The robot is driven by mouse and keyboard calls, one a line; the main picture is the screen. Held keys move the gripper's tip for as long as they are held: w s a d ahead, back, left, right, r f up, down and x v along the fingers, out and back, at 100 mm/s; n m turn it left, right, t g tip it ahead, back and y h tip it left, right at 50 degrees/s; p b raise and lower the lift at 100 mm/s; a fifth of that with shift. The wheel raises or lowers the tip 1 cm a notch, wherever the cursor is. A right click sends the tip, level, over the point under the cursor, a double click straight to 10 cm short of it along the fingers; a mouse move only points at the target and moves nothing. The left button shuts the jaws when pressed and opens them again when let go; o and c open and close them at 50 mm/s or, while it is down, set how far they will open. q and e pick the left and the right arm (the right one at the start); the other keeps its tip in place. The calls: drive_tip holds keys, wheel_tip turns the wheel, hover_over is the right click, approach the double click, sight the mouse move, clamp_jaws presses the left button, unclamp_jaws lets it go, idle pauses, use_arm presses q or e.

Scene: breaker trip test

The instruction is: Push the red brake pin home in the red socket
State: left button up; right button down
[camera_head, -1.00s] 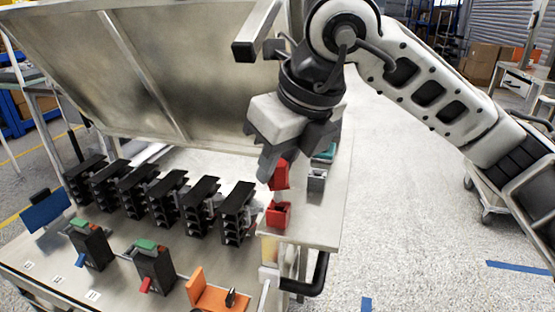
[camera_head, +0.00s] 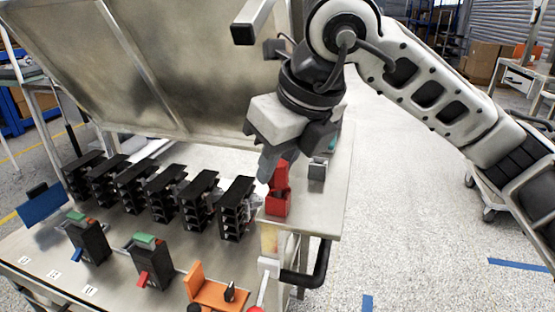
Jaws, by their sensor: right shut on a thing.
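The red brake pin (camera_head: 280,175) is held upright under my right gripper (camera_head: 272,167), which is shut on it. The red socket (camera_head: 277,204) stands near the right end of the bench top. The pin is directly above the socket and its lower end meets the socket's top. How deep it sits inside cannot be told. My left gripper is not in view.
Several black breakers (camera_head: 200,200) stand in a row left of the socket. A grey socket (camera_head: 317,169) stands behind it to the right. An orange bracket (camera_head: 207,291) is at the front edge. A large metal panel (camera_head: 150,70) leans behind the bench. Open floor lies to the right.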

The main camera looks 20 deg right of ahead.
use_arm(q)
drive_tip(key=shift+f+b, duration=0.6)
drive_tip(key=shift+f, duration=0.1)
use_arm(e)
drive_tip(key=shift+f, duration=0.7)
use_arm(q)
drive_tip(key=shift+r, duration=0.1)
use_arm(e)
drive_tip(key=c, duration=1.1)
unclamp_jaws()
drive_tip(key=shift+r, duration=0.1)
drive_tip(key=shift+c, duration=0.2)
use_arm(q)
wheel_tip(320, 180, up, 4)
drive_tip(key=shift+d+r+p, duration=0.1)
drive_tip(key=shift+p, duration=0.95)
use_arm(e)
drive_tip(key=v, duration=1.6)
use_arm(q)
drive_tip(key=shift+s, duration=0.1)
use_arm(e)
drive_tip(key=shift+s, duration=0.1)
